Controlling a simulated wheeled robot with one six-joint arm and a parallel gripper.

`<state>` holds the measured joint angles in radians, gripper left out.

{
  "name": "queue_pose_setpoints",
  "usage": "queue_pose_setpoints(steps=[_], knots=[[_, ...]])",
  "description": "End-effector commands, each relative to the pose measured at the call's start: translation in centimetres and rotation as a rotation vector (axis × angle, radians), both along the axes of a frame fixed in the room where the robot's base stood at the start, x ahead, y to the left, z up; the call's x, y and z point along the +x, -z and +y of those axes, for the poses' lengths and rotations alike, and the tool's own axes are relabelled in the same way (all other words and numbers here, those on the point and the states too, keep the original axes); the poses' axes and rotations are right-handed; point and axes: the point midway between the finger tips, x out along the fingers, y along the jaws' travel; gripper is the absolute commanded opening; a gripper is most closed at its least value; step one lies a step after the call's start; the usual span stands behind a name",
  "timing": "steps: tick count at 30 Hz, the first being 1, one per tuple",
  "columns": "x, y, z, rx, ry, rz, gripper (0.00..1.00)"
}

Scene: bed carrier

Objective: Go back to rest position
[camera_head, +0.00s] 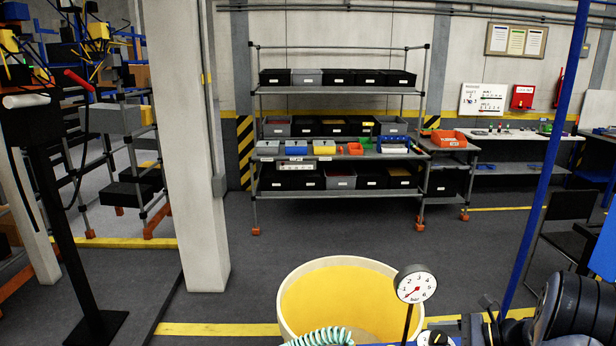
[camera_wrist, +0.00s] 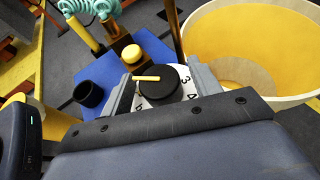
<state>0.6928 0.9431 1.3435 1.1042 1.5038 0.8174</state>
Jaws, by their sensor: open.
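My gripper (camera_wrist: 165,78) shows in the wrist view, with its two grey fingers spread apart. A black rotary knob (camera_wrist: 158,88) with a yellow pointer sits on a white numbered dial and appears between the fingers. A clear hold on the knob does not show. The knob is on a blue panel (camera_wrist: 146,50). In the head view, dark parts of my arm (camera_head: 575,310) are at the lower right edge.
A large round bin (camera_head: 345,295) with a yellow inside stands beside the panel. A pressure gauge (camera_head: 415,284), coiled teal hoses (camera_head: 322,337) and a blue post (camera_head: 548,150) are close by. A shelf rack (camera_head: 340,88) with boxes stands behind, across open grey floor.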

Motion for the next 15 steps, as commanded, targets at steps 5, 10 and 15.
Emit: queue_pose_setpoints(steps=[5,10,15], knots=[[-0.11,-0.05,0.03,0.000,0.130,0.001,0.59],[-0.08,-0.05,0.07,0.001,0.258,0.001,0.59],[-0.09,-0.01,0.09,0.001,0.391,0.002,0.59]])
